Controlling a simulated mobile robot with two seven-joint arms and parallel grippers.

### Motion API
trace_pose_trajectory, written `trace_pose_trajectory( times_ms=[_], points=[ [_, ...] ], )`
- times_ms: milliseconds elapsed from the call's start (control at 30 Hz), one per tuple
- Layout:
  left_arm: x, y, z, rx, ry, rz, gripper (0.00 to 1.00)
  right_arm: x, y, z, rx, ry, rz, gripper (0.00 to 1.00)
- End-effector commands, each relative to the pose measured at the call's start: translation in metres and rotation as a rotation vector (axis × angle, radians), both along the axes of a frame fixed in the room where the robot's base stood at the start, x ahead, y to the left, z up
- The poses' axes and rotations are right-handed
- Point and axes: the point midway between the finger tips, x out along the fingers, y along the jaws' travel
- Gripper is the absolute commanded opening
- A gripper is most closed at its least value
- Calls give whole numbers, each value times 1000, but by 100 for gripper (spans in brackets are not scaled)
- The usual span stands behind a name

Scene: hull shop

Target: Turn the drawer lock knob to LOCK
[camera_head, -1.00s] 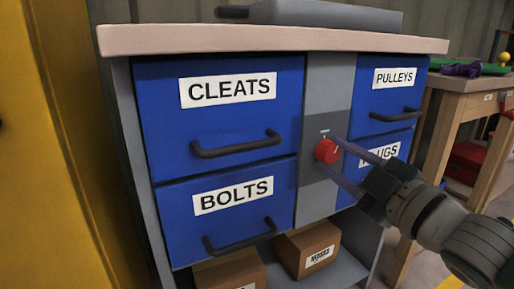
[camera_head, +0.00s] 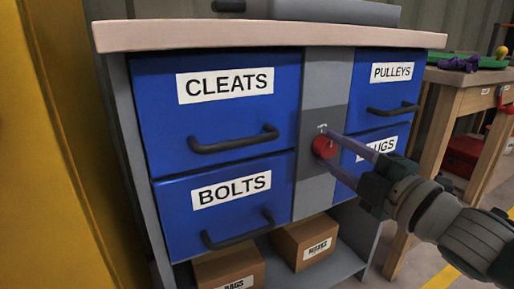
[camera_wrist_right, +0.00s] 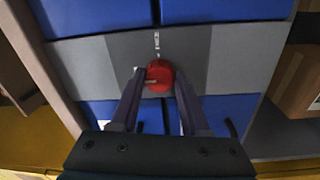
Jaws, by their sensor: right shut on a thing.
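The red round lock knob (camera_head: 324,147) sits on a dark grey plate (camera_head: 310,181) in the grey strip between the drawer columns. In the right wrist view the knob (camera_wrist_right: 160,77) shows a pale mark on its left side. Small lettering beside it is too small to read. My right gripper (camera_head: 328,148) is shut on the knob, with one purple finger above and one below it in the head view. In the right wrist view its fingertips (camera_wrist_right: 159,73) flank the knob left and right. My left gripper is not in view.
The blue CLEATS (camera_head: 220,120) and BOLTS (camera_head: 225,215) drawers are left of the strip, PULLEYS (camera_head: 385,92) and a partly hidden drawer right. Their black handles stick out. Cardboard boxes (camera_head: 305,243) sit below. A wooden bench (camera_head: 460,100) stands right, a yellow panel (camera_head: 60,150) left.

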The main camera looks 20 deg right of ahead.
Motion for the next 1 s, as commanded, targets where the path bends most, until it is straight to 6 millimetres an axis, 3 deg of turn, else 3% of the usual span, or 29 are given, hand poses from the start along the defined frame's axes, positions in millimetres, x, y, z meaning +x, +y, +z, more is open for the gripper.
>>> trace_pose_trajectory(
  times_ms=[267, 300, 533, 833, 1000],
  points=[
    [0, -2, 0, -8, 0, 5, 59, 0, 0, -1, -4, 2, -1, 0],
    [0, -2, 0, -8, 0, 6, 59, 0, 0, -1, -4, 2, -1, 48],
    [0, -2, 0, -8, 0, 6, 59, 0, 0, 0, -3, 1, 0, 74],
    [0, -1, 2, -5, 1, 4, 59, -2, 0, 0, -1, 1, -1, 76],
    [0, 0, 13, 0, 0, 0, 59, -24, -2, 1, 1, 6, -2, 76]
  ],
)
